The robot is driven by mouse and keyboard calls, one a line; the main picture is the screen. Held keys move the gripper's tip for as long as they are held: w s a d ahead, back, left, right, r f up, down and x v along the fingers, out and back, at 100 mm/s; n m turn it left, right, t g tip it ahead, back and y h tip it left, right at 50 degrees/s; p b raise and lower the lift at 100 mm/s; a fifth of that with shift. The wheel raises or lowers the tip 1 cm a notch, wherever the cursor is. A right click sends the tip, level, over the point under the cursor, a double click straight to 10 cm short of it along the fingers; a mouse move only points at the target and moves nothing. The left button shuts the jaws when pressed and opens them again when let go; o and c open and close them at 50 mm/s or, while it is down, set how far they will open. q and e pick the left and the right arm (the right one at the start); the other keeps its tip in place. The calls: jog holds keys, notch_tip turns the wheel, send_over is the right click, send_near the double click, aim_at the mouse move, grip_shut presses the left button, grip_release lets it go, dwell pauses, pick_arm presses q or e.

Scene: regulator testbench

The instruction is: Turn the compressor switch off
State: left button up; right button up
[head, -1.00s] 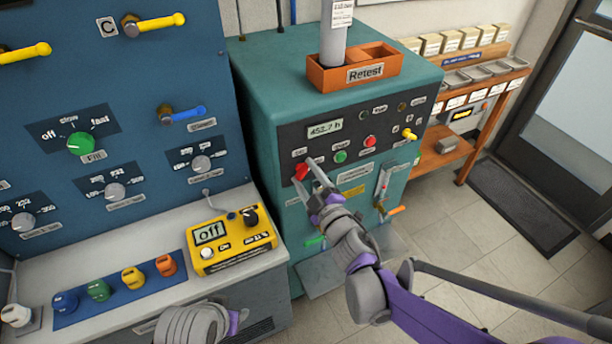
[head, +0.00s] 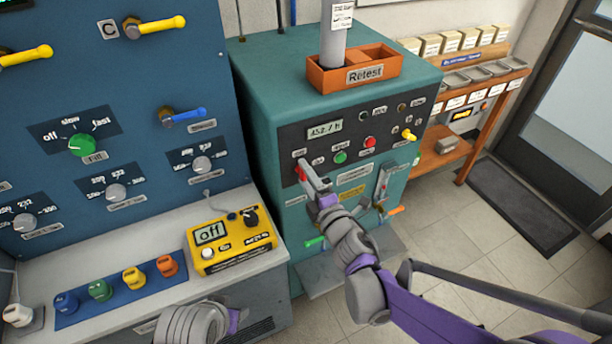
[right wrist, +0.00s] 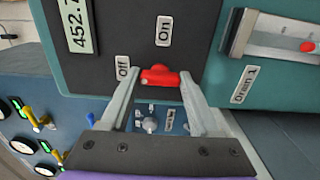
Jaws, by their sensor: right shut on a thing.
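The red compressor switch (head: 301,173) is on the dark panel of the teal compressor cabinet, below and left of the hour display (head: 324,129). My right gripper (head: 307,174) is at the switch and shut on it. In the right wrist view the red switch (right wrist: 160,77) sits between the two fingertips of my right gripper (right wrist: 158,90). The "Off" label (right wrist: 122,68) is just left of the switch and the "On" label (right wrist: 163,30) is above it in that picture. The fingers partly cover the switch in the head view. My left gripper is not visible.
A green button (head: 340,157) and a red button (head: 369,142) are right of the switch. An orange Retest box (head: 352,75) stands on the cabinet. A yellow meter reading "off" (head: 231,240) lies on the bench at the left. Floor at the right is open.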

dwell(0.5)
jog(key=o, duration=1.4)
jog(key=shift+c, duration=0.2)
jog(key=shift+s, duration=0.1)
jog(key=v, duration=1)
jog(key=shift+s+d, duration=0.2)
jog(key=shift+s, duration=0.05)
